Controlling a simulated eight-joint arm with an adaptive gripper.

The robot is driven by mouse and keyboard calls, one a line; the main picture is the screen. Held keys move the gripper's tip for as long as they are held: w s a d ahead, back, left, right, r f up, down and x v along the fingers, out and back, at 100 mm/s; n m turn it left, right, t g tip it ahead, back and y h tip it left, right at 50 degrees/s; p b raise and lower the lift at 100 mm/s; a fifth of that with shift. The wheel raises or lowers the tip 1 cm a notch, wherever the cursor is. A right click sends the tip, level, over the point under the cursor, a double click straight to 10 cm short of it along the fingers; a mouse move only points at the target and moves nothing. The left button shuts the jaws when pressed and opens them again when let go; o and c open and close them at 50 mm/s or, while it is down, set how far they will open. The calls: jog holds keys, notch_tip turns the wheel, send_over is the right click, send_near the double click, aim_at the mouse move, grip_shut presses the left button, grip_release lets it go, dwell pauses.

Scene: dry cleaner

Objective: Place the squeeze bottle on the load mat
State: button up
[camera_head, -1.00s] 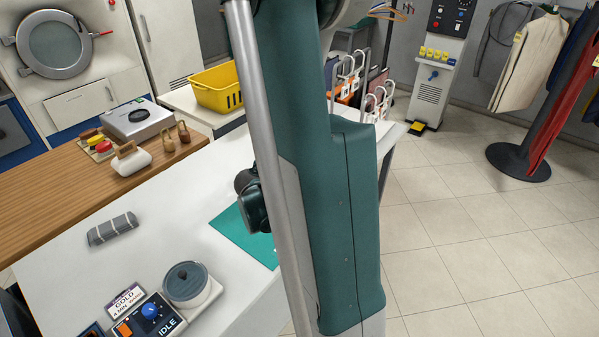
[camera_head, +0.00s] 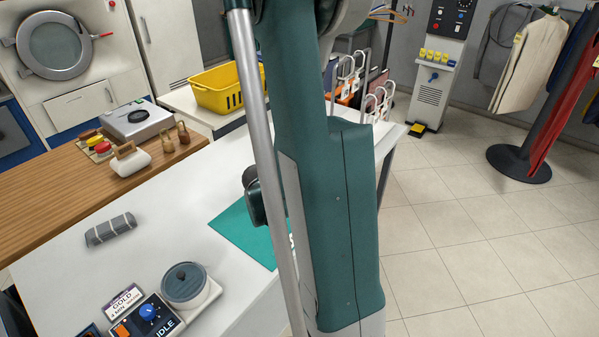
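The teal mat (camera_head: 236,232), which I take for the load mat, lies on the white counter left of my arm. Its right part is hidden behind my arm. My arm's large teal link stands upright across the middle of the view. A dark rounded part, probably of my arm, shows beside it above the mat. I cannot make out my gripper's fingers. No squeeze bottle can be surely identified. A tiny white bit shows at the mat's right side by my arm, too small to tell.
On the white counter (camera_head: 70,275) lie a grey rolled cloth (camera_head: 111,230) and a control box (camera_head: 148,315) with a round lidded pot (camera_head: 184,283). A yellow basket (camera_head: 216,91), a white-bodied brush (camera_head: 130,161) and a scale-like device (camera_head: 137,119) are farther back.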

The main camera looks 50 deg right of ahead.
jog(key=c, duration=1.4)
grip_shut()
jog(key=shift+r+p, duration=1.55)
jog(key=shift+r, duration=3.5)
